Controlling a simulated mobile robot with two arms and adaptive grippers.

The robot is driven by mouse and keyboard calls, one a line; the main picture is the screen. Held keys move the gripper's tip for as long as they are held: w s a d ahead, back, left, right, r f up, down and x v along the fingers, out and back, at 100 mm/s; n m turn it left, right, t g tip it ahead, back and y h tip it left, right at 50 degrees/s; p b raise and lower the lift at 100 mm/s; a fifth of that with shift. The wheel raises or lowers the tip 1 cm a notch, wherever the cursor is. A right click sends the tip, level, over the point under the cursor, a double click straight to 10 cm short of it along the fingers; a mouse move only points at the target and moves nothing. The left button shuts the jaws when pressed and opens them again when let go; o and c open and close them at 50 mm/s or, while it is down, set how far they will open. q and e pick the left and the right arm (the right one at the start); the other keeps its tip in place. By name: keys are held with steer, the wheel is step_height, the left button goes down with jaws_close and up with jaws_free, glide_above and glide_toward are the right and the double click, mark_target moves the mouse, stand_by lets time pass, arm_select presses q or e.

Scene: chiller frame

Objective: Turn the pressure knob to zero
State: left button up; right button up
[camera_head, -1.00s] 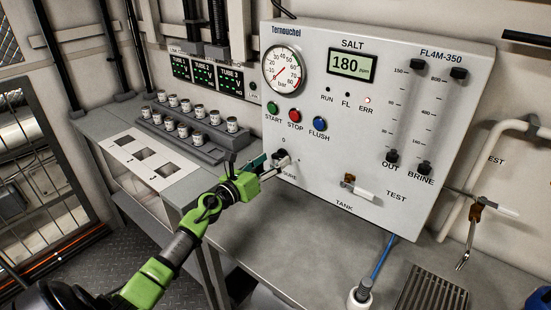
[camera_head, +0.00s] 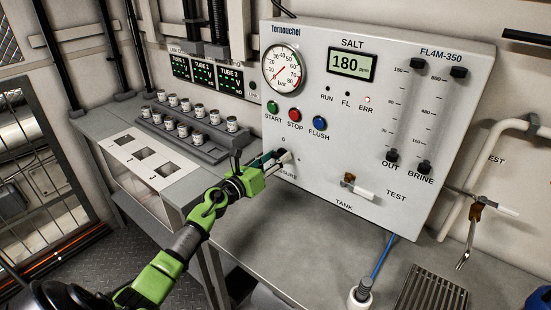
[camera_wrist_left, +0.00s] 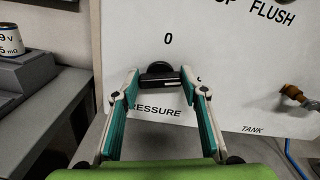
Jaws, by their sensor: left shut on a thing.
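The pressure knob is a small black knob (camera_wrist_left: 160,77) on the white control panel (camera_head: 330,165), under a printed 0 and above the word PRESSURE. It sits between the fingertips of my left gripper (camera_wrist_left: 158,85), which is shut on it. In the head view my left gripper (camera_head: 277,166) reaches the panel's lower left and hides most of the knob. The round pressure gauge (camera_head: 283,70) is above it, with a red needle; its exact reading is too small to tell. My right gripper is not in view.
The green, red and blue buttons (camera_head: 319,124) are just above my gripper. A tank valve handle (camera_head: 357,190) sticks out to the right. A rack of several small cans (camera_head: 231,124) stands to the left. The grey bench below the panel is mostly clear.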

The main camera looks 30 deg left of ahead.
arm_select(q)
steer(key=shift+n, duration=0.3)
steer(key=n+p, duration=0.1)
steer(key=n, duration=0.2)
steer(key=shift+a+p, duration=0.1)
steer(key=shift+p, duration=0.2)
steer(key=n+p, duration=0.1)
steer(key=n, duration=0.2)
steer(key=n+p, duration=0.1)
steer(key=n, duration=0.4)
steer(key=shift+a+f+n+p, duration=0.1)
steer(key=shift+n+p, duration=0.2)
steer(key=shift+p, duration=0.05)
steer(key=shift+f+n+p, duration=0.1)
steer(key=shift+n+p, duration=0.2)
steer(key=shift+n, duration=0.9)
steer(key=o, duration=1.1)
